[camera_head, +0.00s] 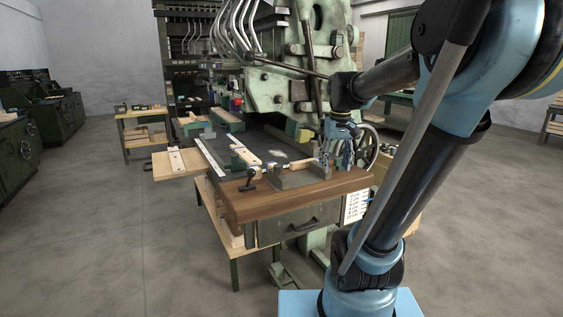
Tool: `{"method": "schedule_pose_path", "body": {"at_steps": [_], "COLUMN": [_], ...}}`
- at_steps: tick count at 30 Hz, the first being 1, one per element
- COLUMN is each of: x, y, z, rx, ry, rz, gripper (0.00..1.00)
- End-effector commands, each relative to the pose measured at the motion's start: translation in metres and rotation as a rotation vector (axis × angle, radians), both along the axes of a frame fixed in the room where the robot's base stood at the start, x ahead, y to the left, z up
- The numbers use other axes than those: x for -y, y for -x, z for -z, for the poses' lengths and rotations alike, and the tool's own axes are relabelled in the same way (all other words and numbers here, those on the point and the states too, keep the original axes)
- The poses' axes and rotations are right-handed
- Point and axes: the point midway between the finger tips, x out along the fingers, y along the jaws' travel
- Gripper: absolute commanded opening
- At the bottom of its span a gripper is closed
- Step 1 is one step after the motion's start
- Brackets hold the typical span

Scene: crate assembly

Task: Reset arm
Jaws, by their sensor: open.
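My arm runs from the blue base at the bottom right up to the elbow and back left to the wrist. My gripper (347,158) hangs downward over the right end of the workbench (285,203), beside the right end of a metal vise (300,176). It is open, and I see nothing between its fingers, though they are small and dark here. A light wooden piece (301,163) lies at the vise. I cannot tell whether the gripper touches the vise or the bench.
A large green machine (300,75) stands right behind the bench. Light wooden strips (245,155) and green boxes (228,115) lie on the dark bench top. A small wooden table (143,127) stands at the back left. The floor (110,225) at the left is clear.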

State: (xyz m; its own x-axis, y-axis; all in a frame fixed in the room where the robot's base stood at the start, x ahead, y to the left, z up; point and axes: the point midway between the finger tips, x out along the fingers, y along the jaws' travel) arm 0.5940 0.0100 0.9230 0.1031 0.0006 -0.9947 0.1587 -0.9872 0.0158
Motion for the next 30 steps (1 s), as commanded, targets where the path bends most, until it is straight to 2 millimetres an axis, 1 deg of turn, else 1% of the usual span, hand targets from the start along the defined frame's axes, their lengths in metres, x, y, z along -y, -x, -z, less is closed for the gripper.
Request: {"method": "schedule_pose_path", "body": {"at_steps": [1,6,11,15,18,22,25,30], "x": [0.001,0.004,0.006,0.008,0.008,0.01,0.01,0.01], "y": [0.015,0.058,0.096,0.126,0.142,0.156,0.161,0.162], "z": [0.01,0.042,0.077,0.11,0.131,0.15,0.157,0.16], "rx": [0.006,0.028,0.049,0.067,0.078,0.087,0.091,0.092], "ry": [-0.001,-0.005,-0.009,-0.012,-0.014,-0.016,-0.018,-0.018], "rz": [0.01,0.043,0.074,0.099,0.116,0.13,0.136,0.138], "gripper": [0.51,0.51,0.51,0.51,0.51,0.51,0.51,0.51]}}
